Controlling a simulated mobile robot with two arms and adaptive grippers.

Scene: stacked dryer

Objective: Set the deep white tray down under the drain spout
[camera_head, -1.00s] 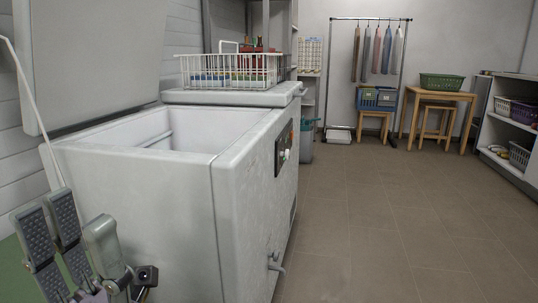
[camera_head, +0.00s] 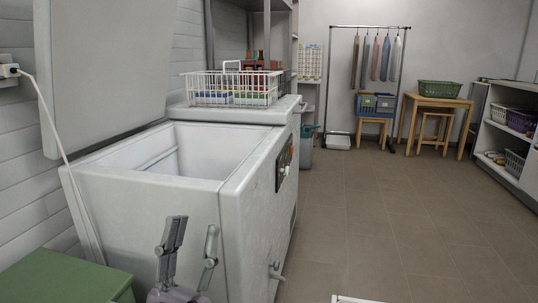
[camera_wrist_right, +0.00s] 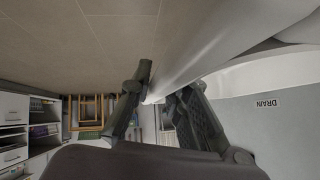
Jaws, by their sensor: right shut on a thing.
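The deep white tray shows as a white rim (camera_head: 352,299) at the bottom edge of the head view; most of it is out of frame. In the right wrist view its white wall (camera_wrist_right: 200,48) runs up and right from my right gripper (camera_wrist_right: 158,96), which is shut on it. The drain spout (camera_head: 275,271) sticks out low on the front of the white chest freezer (camera_head: 150,210). In the wrist view an upside-down DRAIN label (camera_wrist_right: 266,103) sits on a grey surface. My left gripper (camera_head: 194,228) is open and empty before the freezer's near side.
The freezer lid (camera_head: 100,70) stands open. A white wire basket (camera_head: 232,88) sits on its closed part. A green box top (camera_head: 65,278) is at lower left, with a white cord (camera_head: 52,125) above. The floor (camera_head: 370,220) right of the freezer is clear.

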